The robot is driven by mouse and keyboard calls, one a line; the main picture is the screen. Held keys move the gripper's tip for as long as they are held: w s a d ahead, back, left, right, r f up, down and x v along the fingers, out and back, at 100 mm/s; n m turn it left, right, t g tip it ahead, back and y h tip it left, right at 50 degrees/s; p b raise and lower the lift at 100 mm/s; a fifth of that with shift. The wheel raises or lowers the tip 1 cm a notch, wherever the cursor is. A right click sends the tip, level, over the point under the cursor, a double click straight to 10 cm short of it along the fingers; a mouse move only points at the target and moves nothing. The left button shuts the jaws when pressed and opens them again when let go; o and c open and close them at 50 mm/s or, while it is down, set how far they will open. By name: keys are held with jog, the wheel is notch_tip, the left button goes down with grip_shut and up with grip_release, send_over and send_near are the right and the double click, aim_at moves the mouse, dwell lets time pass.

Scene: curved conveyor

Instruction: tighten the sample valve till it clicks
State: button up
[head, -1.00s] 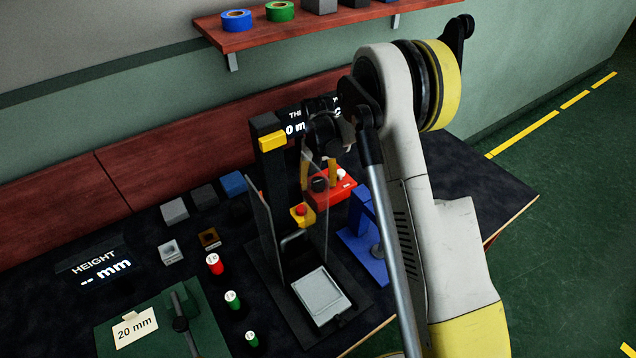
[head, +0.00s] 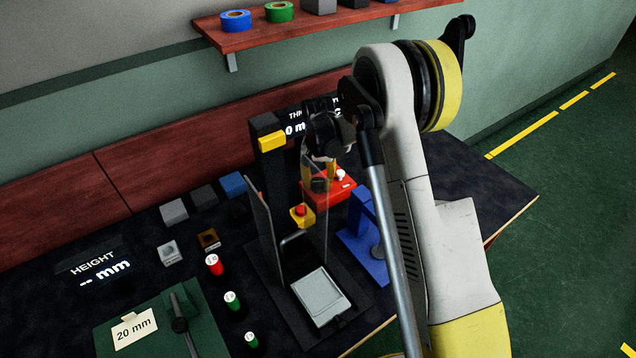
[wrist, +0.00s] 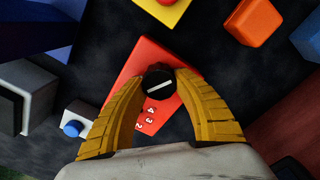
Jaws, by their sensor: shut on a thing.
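A black round knob with a white line (wrist: 158,83) sits on a red box (wrist: 144,62) with white numbers printed on it. No label names it as the sample valve. My gripper (wrist: 157,88) has its two yellow fingers shut on the knob, one on each side, in the wrist view. In the head view the red box (head: 345,181) stands at the back of the bench, and my gripper (head: 319,182) reaches down to it. A clear panel and my arm partly cover the fingers and knob there.
A yellow box with a red button (head: 301,215) stands in front of the red box. A dark press-like frame (head: 271,200) with a grey plate (head: 321,296) is close by on the left. A blue stand (head: 366,247) is on the right. Small blocks and capped cylinders lie farther left.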

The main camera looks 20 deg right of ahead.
jog(key=o, duration=1.2)
jog(key=shift+c, duration=0.2)
notch_tip(320, 180, up, 12)
